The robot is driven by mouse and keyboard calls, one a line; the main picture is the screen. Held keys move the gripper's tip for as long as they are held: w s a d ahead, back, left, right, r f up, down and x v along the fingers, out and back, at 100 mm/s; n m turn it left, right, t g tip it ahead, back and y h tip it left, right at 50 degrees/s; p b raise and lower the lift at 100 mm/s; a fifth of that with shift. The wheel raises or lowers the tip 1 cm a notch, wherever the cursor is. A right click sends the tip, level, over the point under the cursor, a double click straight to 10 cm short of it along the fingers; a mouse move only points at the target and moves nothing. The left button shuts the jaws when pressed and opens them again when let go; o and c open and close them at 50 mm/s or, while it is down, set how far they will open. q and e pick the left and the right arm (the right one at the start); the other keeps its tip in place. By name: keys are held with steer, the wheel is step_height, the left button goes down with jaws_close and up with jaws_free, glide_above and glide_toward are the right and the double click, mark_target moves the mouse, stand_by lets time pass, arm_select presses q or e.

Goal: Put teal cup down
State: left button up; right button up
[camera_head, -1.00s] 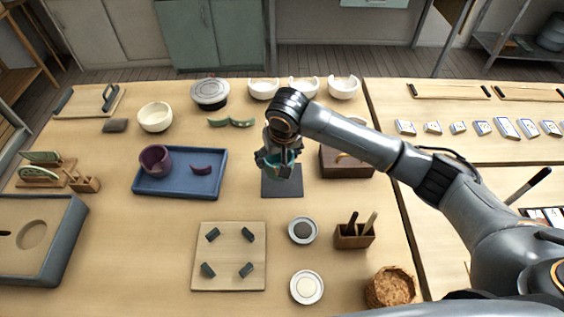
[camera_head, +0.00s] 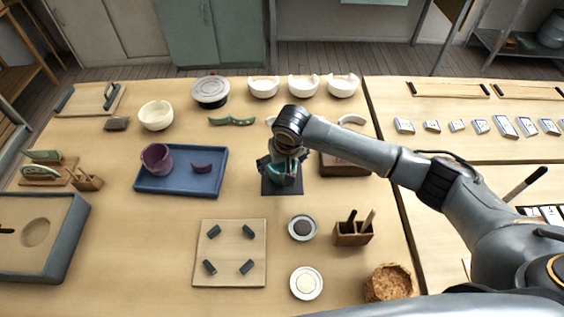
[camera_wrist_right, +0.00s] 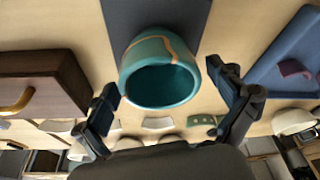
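The teal cup (camera_head: 284,178) has a gold seam and sits on the dark square mat (camera_head: 270,190) near the middle of the table. In the right wrist view the teal cup (camera_wrist_right: 158,82) shows its open mouth and gold seam, with the dark mat (camera_wrist_right: 160,14) beyond it. My right gripper (camera_head: 283,165) is over the cup. In the wrist view the right gripper (camera_wrist_right: 162,78) is open, with a finger on each side of the cup and narrow gaps between. My left gripper is not in view.
A brown box (camera_head: 345,166) stands close right of the mat. A blue tray (camera_head: 180,185) with a purple cup and shard lies to the left. A board with dark pegs (camera_head: 230,255), small dishes (camera_head: 302,228) and a tool holder (camera_head: 353,234) are nearer.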

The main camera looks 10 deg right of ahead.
steer(key=shift+r, duration=0.1)
steer(key=v, duration=1.2)
steer(key=shift+b, duration=0.3)
